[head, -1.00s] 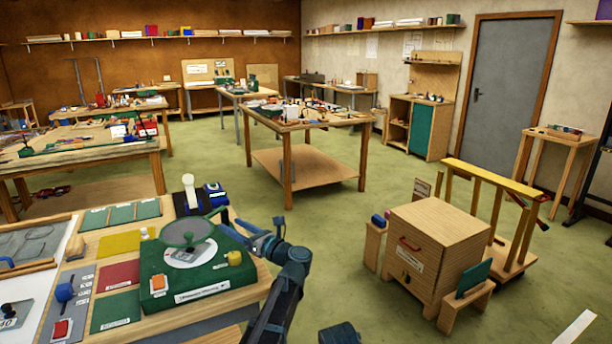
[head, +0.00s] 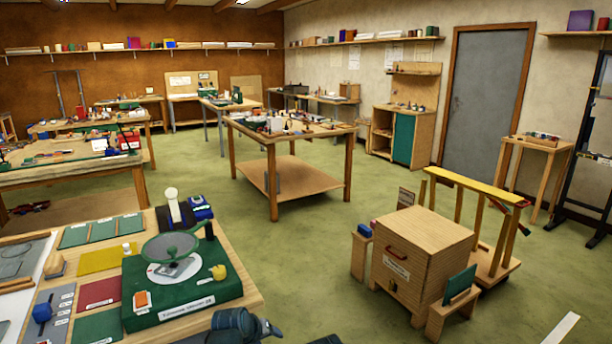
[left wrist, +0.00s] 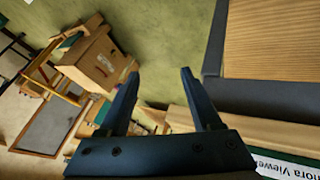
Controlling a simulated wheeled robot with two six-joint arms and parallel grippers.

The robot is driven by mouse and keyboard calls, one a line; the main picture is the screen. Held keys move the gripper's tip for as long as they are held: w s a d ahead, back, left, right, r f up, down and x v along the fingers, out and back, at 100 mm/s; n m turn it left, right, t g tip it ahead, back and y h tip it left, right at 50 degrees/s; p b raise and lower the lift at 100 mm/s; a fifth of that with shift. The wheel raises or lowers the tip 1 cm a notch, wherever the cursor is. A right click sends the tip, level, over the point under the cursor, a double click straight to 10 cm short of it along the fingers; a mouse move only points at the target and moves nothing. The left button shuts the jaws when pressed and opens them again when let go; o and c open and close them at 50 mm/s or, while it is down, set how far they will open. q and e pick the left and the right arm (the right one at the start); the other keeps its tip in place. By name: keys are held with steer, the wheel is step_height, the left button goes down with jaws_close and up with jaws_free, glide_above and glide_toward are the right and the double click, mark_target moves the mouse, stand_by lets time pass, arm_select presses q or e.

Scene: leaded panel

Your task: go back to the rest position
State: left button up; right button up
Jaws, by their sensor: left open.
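My left gripper shows in the left wrist view (left wrist: 160,76), with two dark fingers wide apart and nothing between them. In the head view, part of my left arm shows at the bottom edge, just right of the near bench's front corner. The green viewer box (head: 195,302) with a round lens on top stands on that bench, left of my arm. Its label strip, ending in "Viewer", also shows at the lower right of the left wrist view (left wrist: 285,165). My right gripper does not show.
The near bench (head: 247,288) holds coloured mats and small items. A wooden cabinet (head: 425,248) and a yellow-topped trestle (head: 475,190) stand at the right. A work table (head: 290,130) stands farther back. Green floor (head: 310,240) is open between bench and cabinet.

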arm_select(q)
steer(key=s+a+f+m+g+y, duration=0.2)
steer(key=s+a+g, duration=0.1)
steer(key=s, duration=0.4)
steer(key=s+a+f+m+g+y, duration=0.1)
steer(key=s+a+f+m+g, duration=0.15)
steer(key=s, duration=0.45)
steer(key=s+d+r+m+p, duration=0.1)
steer(key=s+d, duration=0.1)
steer(key=d, duration=0.3)
steer(key=s+d+r+m+g+y+p, duration=0.1)
steer(key=s+d, duration=0.2)
steer(key=d, duration=0.2)
steer(key=shift+s+r+m, duration=0.25)
steer(key=shift+r+m, duration=0.05)
steer(key=shift+m, duration=0.05)
stand_by(1.3)
